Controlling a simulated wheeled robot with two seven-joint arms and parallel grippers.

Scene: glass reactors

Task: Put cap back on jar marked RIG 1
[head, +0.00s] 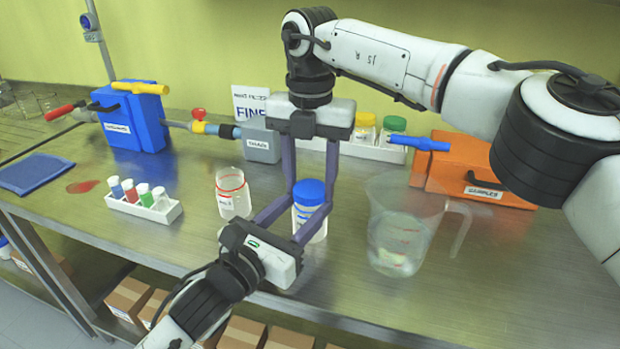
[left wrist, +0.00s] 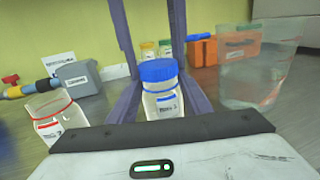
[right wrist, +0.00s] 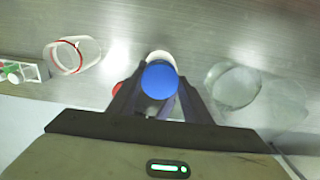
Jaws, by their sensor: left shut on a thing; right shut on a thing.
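A white-labelled jar (head: 309,222) with a blue cap (head: 311,190) stands near the bench middle; its label is too small to read surely. It also shows in the left wrist view (left wrist: 163,103). My left gripper (head: 308,208) comes from the front and is shut around the jar's body. My right gripper (head: 309,184) reaches down from above and is shut on the blue cap. The cap sits at the jar's mouth and looks level; the seam is too small to judge. In the right wrist view the cap (right wrist: 159,80) lies between the fingertips.
An uncapped jar with a red ring (head: 233,194) stands to the left. A clear jug (head: 402,225) stands close on the right. A test-tube rack (head: 144,207), blue box (head: 133,120), grey block (head: 260,142) and orange box (head: 470,165) surround them. The front bench strip is clear.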

